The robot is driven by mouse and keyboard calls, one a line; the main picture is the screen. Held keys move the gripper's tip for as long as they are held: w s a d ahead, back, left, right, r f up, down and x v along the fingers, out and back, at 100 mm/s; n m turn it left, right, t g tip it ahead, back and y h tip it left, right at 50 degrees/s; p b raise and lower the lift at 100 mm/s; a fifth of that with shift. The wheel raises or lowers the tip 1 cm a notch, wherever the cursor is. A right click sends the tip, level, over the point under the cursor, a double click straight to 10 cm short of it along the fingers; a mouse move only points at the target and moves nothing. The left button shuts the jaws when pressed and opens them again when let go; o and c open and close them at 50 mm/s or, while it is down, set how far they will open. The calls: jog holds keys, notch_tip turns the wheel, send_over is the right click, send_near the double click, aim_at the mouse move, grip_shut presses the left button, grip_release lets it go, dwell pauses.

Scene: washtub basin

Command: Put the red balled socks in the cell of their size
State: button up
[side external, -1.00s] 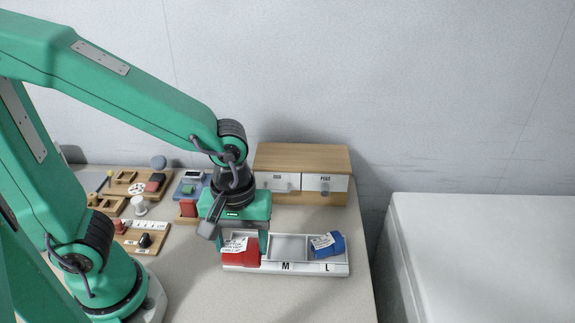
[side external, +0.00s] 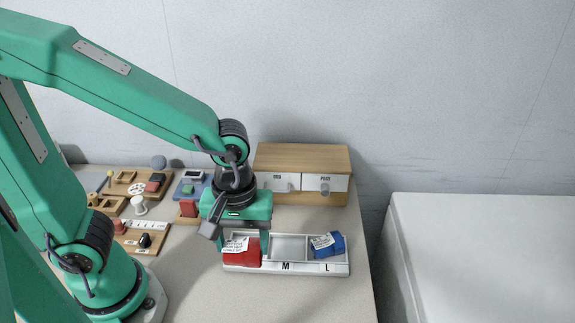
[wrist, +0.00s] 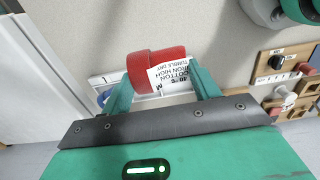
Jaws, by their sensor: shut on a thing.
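The red balled socks (side external: 243,257) sit at the left cell of the grey tray (side external: 300,267), with a white care label on them. The label also shows in the wrist view, with the socks (wrist: 150,66) between my fingers; its print includes what looks like an M. My gripper (side external: 243,245) points down and is shut on the socks, one finger on each side. Whether they touch the tray floor is unclear. The tray's middle cell is marked M and empty; the right cell, marked L, holds blue balled socks (side external: 329,249). The left cell's mark is hidden behind the red socks.
A wooden drawer unit (side external: 302,160) with two white-fronted drawers stands behind the tray. Small wooden boards (side external: 133,181) with several items lie to the left. The table is clear in front of the tray. A white basin or block (side external: 480,230) stands to the right.

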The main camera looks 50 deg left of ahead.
jog(key=shift+w+d, duration=2.5)
jog(key=shift+d, duration=0.05)
send_over(287, 250)
notch_tip(287, 250, down, 7)
jog(key=shift+r, duration=0.1)
jog(key=shift+f, duration=2)
jog(key=shift+f, duration=0.1)
jog(key=o, duration=0.7)
